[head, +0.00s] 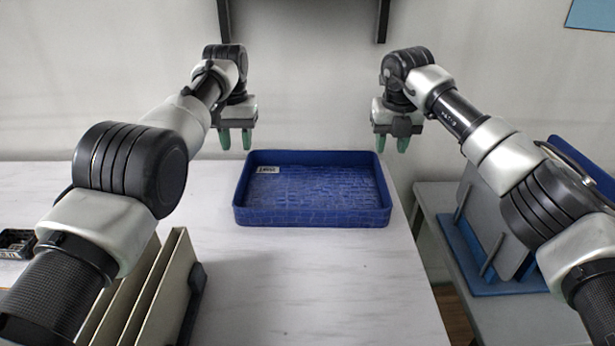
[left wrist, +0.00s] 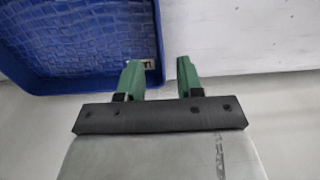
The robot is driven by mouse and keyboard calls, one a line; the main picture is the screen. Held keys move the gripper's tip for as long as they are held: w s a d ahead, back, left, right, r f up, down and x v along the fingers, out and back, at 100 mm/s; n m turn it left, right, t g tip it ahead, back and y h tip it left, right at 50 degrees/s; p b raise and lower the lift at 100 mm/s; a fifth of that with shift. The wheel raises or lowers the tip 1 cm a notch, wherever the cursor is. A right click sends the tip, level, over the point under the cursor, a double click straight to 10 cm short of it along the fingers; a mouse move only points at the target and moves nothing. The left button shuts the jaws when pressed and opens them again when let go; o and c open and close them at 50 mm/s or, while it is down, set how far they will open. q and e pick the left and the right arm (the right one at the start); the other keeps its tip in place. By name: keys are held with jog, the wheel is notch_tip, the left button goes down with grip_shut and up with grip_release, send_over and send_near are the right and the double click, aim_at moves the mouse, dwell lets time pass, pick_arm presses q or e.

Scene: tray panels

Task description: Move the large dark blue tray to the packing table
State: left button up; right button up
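The large dark blue tray (head: 312,216) lies flat on a white table, with a white label (head: 268,170) inside its far left corner. It also shows at the upper left of the left wrist view (left wrist: 157,40). My left gripper (head: 236,139) is open and empty, above and beyond the tray's far left corner. Its green fingers (left wrist: 160,76) stand apart beside the tray's edge in the left wrist view. My right gripper (head: 392,144) is open and empty, above the tray's far right corner. Neither gripper visibly touches the tray.
The white table (head: 300,290) is clear in front of the tray. Several upright beige panels (head: 165,285) stand at the near left. A small dark bin (head: 16,243) lies at the far left. A lower grey table (head: 440,215) on the right holds a rack with panels and a blue base (head: 480,275).

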aim_at(242, 175)
pick_arm(q)
jog(key=shift+s+r, duration=0.1)
jog(key=shift+r, duration=0.05)
pick_arm(e)
jog(key=shift+s+d+r, duration=0.1)
jog(key=shift+s+r, duration=0.05)
